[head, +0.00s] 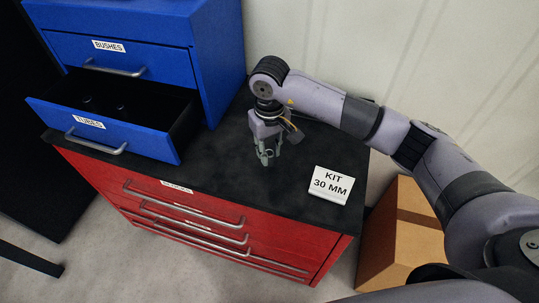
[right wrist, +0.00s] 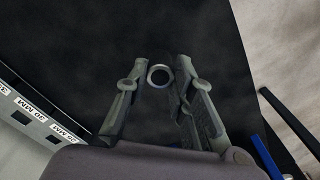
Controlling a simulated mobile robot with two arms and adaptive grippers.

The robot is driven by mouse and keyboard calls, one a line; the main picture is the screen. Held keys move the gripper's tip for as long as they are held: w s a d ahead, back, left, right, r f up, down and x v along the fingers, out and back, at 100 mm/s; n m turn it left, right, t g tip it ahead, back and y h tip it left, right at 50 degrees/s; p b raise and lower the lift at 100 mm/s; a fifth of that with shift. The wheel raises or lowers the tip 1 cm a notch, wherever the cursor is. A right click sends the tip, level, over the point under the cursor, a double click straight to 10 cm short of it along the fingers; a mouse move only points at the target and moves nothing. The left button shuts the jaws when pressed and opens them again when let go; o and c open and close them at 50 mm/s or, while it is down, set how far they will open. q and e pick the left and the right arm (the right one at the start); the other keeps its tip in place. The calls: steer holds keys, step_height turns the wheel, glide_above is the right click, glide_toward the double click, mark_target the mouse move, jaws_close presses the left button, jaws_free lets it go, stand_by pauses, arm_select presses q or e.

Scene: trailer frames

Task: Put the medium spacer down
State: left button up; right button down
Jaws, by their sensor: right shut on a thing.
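My right gripper (head: 267,158) points down over the black top (head: 215,160) of the red cabinet, left of the kit sign. In the right wrist view, a small grey ring with a dark centre, the spacer (right wrist: 160,75), sits between the fingertips of my right gripper (right wrist: 165,84). The gripper is shut on it. In the head view the fingers largely hide the spacer, and I cannot tell whether it touches the top. The white sign reading "KIT 30 MM" (head: 331,184) stands near the right end of the top. My left gripper is not in view.
A blue drawer unit (head: 215,50) stands on the left of the top. Its "TUBES" drawer (head: 90,126) is open, with small dark items inside. A cardboard box (head: 400,235) stands right of the red cabinet (head: 170,200). The top is clear around my right gripper.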

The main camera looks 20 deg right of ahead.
mark_target(269, 153)
step_height(269, 153, down, 3)
steer(key=shift+f+p, duration=0.1)
steer(key=shift+p, duration=0.45)
steer(key=shift+f, duration=0.25)
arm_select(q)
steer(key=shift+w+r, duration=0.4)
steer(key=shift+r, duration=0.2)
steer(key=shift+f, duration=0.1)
arm_select(e)
steer(key=shift+f, duration=0.1)
steer(key=shift+f+b, duration=0.1)
steer(key=shift+b, duration=0.2)
steer(key=c, duration=1.4)
jaws_free()
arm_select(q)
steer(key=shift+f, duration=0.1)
arm_select(e)
steer(key=shift+o, duration=0.2)
